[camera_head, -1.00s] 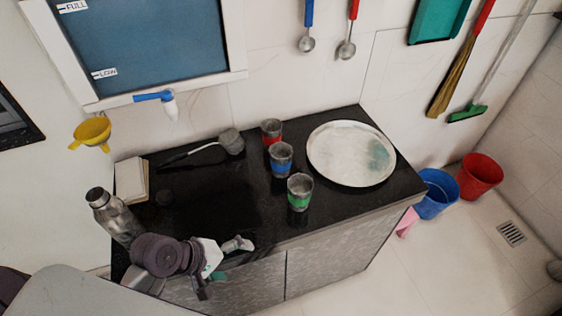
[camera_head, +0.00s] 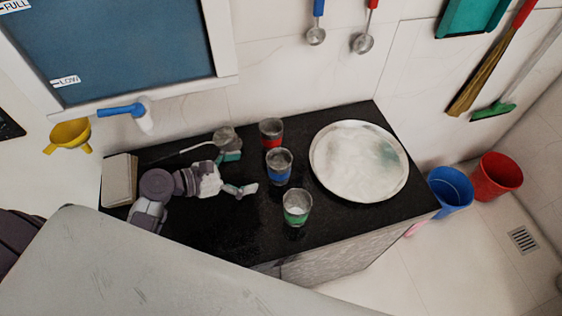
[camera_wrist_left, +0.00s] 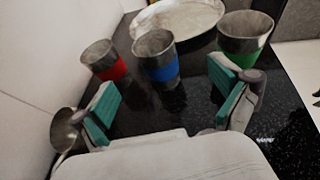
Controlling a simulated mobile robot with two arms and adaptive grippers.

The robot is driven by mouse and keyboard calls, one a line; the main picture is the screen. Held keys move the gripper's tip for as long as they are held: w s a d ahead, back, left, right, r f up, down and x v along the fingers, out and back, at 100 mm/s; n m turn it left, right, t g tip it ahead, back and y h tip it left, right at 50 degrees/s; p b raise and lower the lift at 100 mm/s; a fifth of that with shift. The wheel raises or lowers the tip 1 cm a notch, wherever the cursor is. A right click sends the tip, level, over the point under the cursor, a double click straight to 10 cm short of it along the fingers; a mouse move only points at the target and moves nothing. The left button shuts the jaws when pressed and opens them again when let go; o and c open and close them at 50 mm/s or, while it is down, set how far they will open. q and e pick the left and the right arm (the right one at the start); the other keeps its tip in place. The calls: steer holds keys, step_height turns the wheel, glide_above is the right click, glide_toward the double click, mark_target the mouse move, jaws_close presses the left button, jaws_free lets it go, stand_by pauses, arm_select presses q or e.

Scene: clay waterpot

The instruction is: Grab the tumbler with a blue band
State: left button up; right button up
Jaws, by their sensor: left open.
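The tumbler with a blue band (camera_head: 279,168) stands upright on the black counter, between the red-banded tumbler (camera_head: 271,134) and the green-banded tumbler (camera_head: 297,208). My left gripper (camera_head: 238,174) is open and empty, just left of the blue-banded tumbler and apart from it. In the left wrist view the blue-banded tumbler (camera_wrist_left: 157,58) stands ahead, between and beyond the two teal finger pads of my left gripper (camera_wrist_left: 166,98). The red-banded tumbler (camera_wrist_left: 103,61) is to the left and the green-banded tumbler (camera_wrist_left: 246,38) to the right. My right gripper is not in view.
A round steel plate (camera_head: 359,161) lies right of the tumblers. A ladle (camera_head: 226,138) lies behind my left gripper, and a pale block (camera_head: 119,180) sits at the counter's left end. The counter's front edge is bare.

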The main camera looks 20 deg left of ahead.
mark_target(269, 166)
arm_select(q)
steer(key=x, duration=0.4)
steer(key=shift+w+d, duration=0.2)
steer(key=shift+d, duration=0.1)
steer(key=shift+w+d+f, duration=0.15)
steer(key=shift+w+f, duration=0.05)
steer(key=shift+w, duration=0.1)
steer(key=x, duration=0.1)
steer(key=p+x, duration=0.1)
steer(key=x, duration=0.2)
steer(key=shift+w+r+p, duration=0.15)
steer(key=shift+w+p, duration=0.2)
steer(key=shift+w, duration=0.25)
steer(key=shift+w+d, duration=0.15)
steer(key=shift+d, duration=0.05)
steer(key=shift+c, duration=0.5)
steer(key=c, duration=1.2)
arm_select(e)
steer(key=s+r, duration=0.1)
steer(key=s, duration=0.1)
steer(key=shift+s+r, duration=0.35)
